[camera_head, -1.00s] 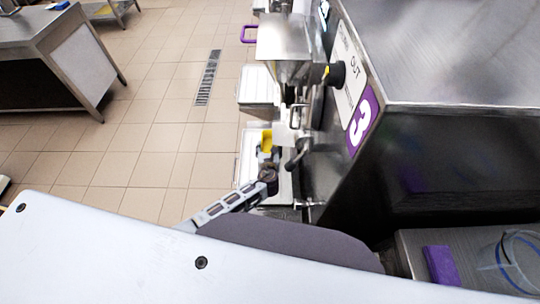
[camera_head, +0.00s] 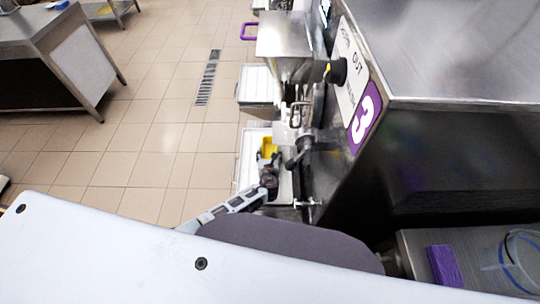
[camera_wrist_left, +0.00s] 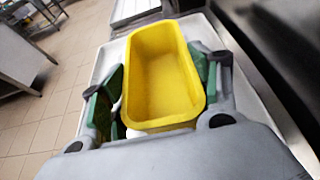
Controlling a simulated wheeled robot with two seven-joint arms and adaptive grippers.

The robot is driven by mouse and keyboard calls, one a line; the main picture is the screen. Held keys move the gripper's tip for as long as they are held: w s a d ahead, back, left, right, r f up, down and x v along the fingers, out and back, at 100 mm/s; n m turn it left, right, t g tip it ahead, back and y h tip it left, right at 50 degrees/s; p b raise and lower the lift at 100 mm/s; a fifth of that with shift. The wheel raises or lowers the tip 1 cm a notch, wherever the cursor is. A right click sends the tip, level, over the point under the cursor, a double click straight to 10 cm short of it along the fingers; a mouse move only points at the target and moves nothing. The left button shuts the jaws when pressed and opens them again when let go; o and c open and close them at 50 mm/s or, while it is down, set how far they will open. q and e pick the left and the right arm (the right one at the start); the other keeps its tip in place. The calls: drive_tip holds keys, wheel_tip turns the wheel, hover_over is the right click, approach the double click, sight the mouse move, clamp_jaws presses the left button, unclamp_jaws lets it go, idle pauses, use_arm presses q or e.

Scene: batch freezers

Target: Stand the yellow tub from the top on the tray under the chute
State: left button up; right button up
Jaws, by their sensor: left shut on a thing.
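The yellow tub (camera_head: 269,147) is an open, empty rectangular tub held in my left gripper (camera_head: 268,157). In the left wrist view the tub (camera_wrist_left: 160,75) sits between the two green-padded fingers of the gripper (camera_wrist_left: 160,90). It looks about upright. The white tray (camera_head: 249,160) lies below and around the tub in the head view; the tray's edge also shows in the left wrist view (camera_wrist_left: 104,60). I cannot tell whether the tub's base touches the tray. The metal chute (camera_head: 297,115) is just above the tub in the head picture. My right gripper is not in view.
A second white tray (camera_head: 258,84) lies farther along the machine row. A purple block (camera_head: 443,265) lies on a steel surface at lower right. Tiled floor is open on the left, with a steel table (camera_head: 60,50).

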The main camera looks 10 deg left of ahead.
use_arm(q)
drive_tip(key=shift+d+f, duration=0.2)
drive_tip(key=shift+f, duration=0.1)
drive_tip(key=shift+f, duration=0.1)
drive_tip(key=o, duration=1.1)
drive_tip(key=shift+c, duration=0.2)
